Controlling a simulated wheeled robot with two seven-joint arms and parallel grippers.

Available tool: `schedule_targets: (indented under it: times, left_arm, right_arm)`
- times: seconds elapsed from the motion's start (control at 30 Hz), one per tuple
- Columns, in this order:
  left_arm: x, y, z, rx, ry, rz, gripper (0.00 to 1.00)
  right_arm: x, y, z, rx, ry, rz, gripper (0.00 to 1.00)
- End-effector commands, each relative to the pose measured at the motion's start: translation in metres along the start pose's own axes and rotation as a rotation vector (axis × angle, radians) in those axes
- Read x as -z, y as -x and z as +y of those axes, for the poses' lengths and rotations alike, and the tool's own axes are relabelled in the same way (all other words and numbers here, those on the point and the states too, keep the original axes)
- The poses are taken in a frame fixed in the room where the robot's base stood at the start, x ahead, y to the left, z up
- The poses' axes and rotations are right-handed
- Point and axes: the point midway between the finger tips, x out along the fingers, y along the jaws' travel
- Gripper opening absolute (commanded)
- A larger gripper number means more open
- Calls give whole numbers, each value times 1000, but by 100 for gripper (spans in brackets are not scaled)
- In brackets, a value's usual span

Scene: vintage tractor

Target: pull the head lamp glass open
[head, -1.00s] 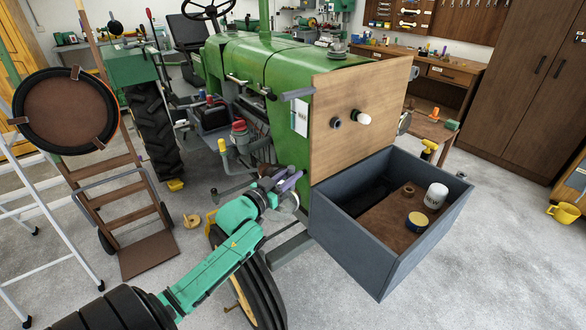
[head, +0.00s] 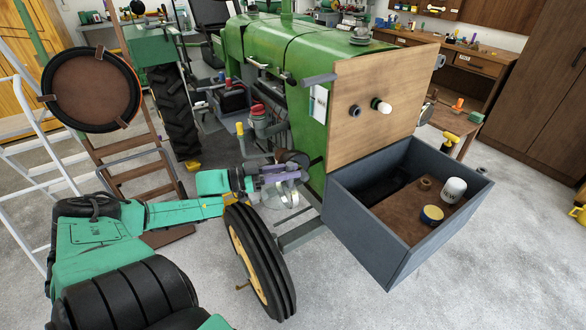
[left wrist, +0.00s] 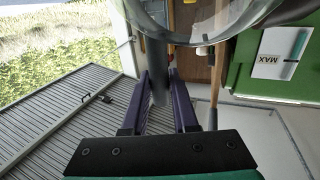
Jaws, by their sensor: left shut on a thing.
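The near head lamp (head: 293,159) is at the tractor's front left, partly behind my gripper in the head view. Its clear glass (head: 290,197) appears as a see-through round shape just below my gripper, swung away from the lamp body. My left gripper (head: 284,175) has purple fingers and is at the glass's edge. In the left wrist view the glass (left wrist: 195,18) fills the top as a clear dome. A dark grey bar (left wrist: 158,82) lies between my fingers (left wrist: 158,95), and they are shut on it. My right gripper is in neither view.
The green tractor (head: 300,55) stands behind the lamp. A wooden panel (head: 378,118) and a grey open box (head: 385,262) with a can and jars are at its front. The front tyre (head: 258,262) is under my arm.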

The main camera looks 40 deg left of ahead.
Motion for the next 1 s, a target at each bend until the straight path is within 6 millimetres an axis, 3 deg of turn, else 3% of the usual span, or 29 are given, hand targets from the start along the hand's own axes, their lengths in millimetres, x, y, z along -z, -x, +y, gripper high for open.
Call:
schedule_targets:
  times: [0.53, 0.57, 0.6, 0.63, 1.0]
  left_arm:
    - [-2, 3, 1, 0, 1, -2, 0]
    - [-2, 3, 1, 0, 1, -2, 38]
    - [-2, 3, 1, 0, 1, -2, 54]
    - [-2, 3, 1, 0, 1, -2, 57]
    - [0, 7, 0, 2, 1, -2, 57]
  right_arm:
    - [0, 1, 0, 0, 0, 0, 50]
    - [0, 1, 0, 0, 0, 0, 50]
    - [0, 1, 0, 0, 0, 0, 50]
    - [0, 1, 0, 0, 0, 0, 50]
    - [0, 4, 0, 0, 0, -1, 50]
